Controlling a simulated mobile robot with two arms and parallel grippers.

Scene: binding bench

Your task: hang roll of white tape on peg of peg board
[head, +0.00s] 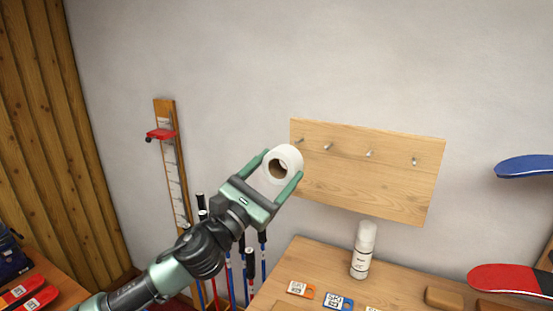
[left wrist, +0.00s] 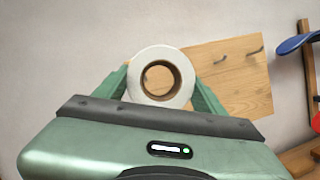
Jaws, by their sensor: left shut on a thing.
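A roll of white tape (head: 293,155) with a brown core is held between the two fingers of my left gripper (head: 281,174). In the left wrist view the roll (left wrist: 160,57) sits between the green fingers of the gripper (left wrist: 160,85), its hole facing the camera. The wooden peg board (head: 370,190) is on the wall, with several small metal pegs in a row; one peg (head: 369,153) shows near its middle. In the head view the roll overlaps the board's upper left edge, close to the leftmost peg (head: 300,140). The gap between roll and board cannot be told. My right gripper is not in view.
Below the board is a wooden bench (head: 310,258) with a white bottle (head: 362,250) and several tags (head: 338,301). A blue ski tip (head: 525,167) and a red one (head: 510,279) jut in at right.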

